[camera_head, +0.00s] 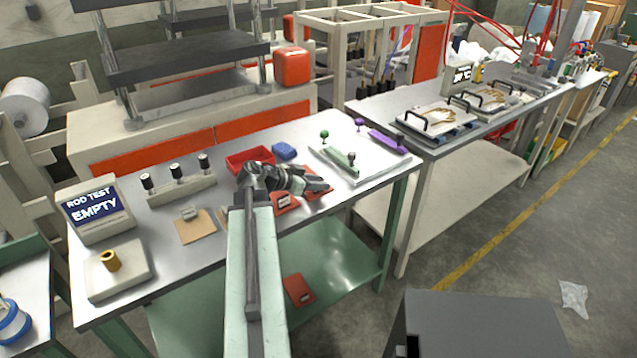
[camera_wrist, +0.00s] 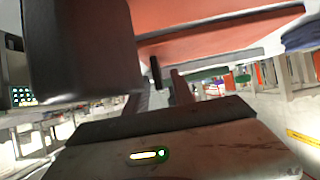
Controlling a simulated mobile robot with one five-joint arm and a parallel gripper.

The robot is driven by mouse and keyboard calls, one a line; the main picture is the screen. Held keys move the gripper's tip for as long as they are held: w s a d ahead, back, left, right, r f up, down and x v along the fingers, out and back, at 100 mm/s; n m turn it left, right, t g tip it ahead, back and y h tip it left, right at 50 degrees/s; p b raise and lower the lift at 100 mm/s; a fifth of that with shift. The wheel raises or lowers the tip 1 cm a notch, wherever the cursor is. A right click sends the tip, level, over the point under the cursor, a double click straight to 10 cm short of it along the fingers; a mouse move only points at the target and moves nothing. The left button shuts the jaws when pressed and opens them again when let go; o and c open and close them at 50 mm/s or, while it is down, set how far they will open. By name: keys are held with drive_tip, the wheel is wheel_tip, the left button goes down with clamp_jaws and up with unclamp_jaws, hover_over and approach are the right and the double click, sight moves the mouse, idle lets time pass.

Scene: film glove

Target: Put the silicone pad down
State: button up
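My gripper (camera_head: 318,186) reaches over the steel table from the front, its dark fingers pointing right. An orange-red silicone pad (camera_head: 326,181) shows at the fingertips. In the wrist view the pad (camera_wrist: 215,35) fills the top, close to the camera, with one dark finger (camera_wrist: 85,50) overlapping its left side. The fingers appear closed on the pad, though the contact itself is partly hidden. A similar red piece with a white label (camera_head: 285,203) shows just below the gripper; I cannot tell whether it is separate.
A red tray (camera_head: 249,160) and blue folded cloth (camera_head: 284,150) lie behind the gripper. A white board (camera_head: 375,171) with green and purple handled tools is to the right. A tan square (camera_head: 195,226) and rod-test display (camera_head: 95,209) are left. A red labelled piece (camera_head: 298,290) lies on the lower shelf.

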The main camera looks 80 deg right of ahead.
drive_tip(key=p+v, duration=0.5)
drive_tip(key=v, duration=0.5)
drive_tip(key=shift+w+a+r, duration=0.15)
drive_tip(key=shift+w+r, duration=0.05)
drive_tip(key=shift+r, duration=0.2)
drive_tip(key=shift+w+a+r, duration=0.15)
drive_tip(key=shift+w+a, duration=0.2)
drive_tip(key=shift+w, duration=0.15)
drive_tip(key=shift+p, duration=0.3)
